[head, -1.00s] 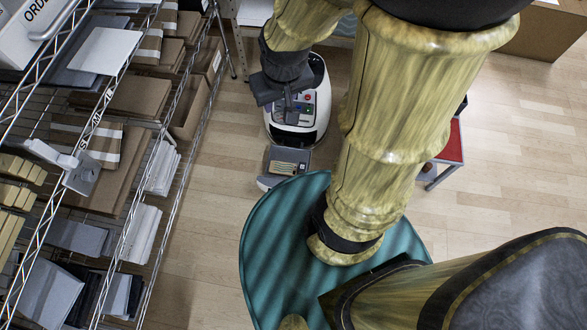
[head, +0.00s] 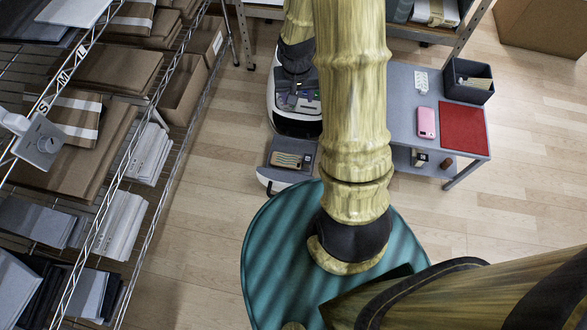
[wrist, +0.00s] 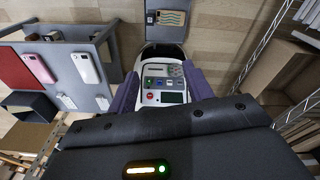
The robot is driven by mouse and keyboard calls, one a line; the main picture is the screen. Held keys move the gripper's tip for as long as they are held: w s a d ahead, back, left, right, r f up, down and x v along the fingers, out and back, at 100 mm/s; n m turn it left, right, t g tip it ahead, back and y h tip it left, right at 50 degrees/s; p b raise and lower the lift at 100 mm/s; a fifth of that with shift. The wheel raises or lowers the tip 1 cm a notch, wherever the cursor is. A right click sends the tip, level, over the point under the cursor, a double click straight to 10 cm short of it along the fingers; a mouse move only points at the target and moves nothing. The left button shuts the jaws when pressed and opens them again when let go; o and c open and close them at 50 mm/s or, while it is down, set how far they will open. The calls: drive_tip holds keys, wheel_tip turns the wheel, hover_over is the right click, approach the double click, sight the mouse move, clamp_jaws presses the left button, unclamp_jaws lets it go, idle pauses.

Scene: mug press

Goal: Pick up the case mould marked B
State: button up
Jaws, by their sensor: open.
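No letter B is readable in either view. A pink case-shaped piece (head: 426,122) lies on the grey table beside a red mat; it also shows in the wrist view (wrist: 38,68). A white case-shaped piece (wrist: 85,68) lies near it, hidden by my arm in the head view. A white press (wrist: 162,88) with a button panel stands ahead; its front tray (head: 274,161) holds a striped, case-like piece (wrist: 171,18). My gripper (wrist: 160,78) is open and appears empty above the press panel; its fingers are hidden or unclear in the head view.
The grey table (head: 405,100) carries a red mat (head: 462,126), a dark bin (head: 468,82) and small white pieces (wrist: 65,100). Its lower shelf holds small items (head: 447,163). A wire rack (head: 150,215) with boxes stands left. Floor (head: 480,215) is clear at right.

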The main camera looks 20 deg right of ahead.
drive_tip(key=w+d+f+m+b, duration=0.1)
drive_tip(key=d+f+b, duration=0.1)
drive_tip(key=f, duration=0.8)
drive_tip(key=d+f+m+b, duration=0.1)
drive_tip(key=d+f+b, duration=0.1)
drive_tip(key=f+b, duration=0.3)
drive_tip(key=w+d+f+m+g+b, duration=0.1)
drive_tip(key=f+b, duration=0.3)
drive_tip(key=f, duration=1)
drive_tip(key=shift+w+d+f+y, duration=0.3)
drive_tip(key=shift+d+f, duration=0.05)
drive_tip(key=shift+d, duration=0.3)
drive_tip(key=b, duration=0.8)
hover_over(308, 159)
wheel_tip(308, 159, down, 12)
drive_tip(key=shift+w+f, duration=0.1)
drive_tip(key=shift+w, duration=0.05)
wheel_tip(308, 159, down, 5)
drive_tip(key=b, duration=0.4)
drive_tip(key=shift+f, duration=0.15)
clamp_jaws()
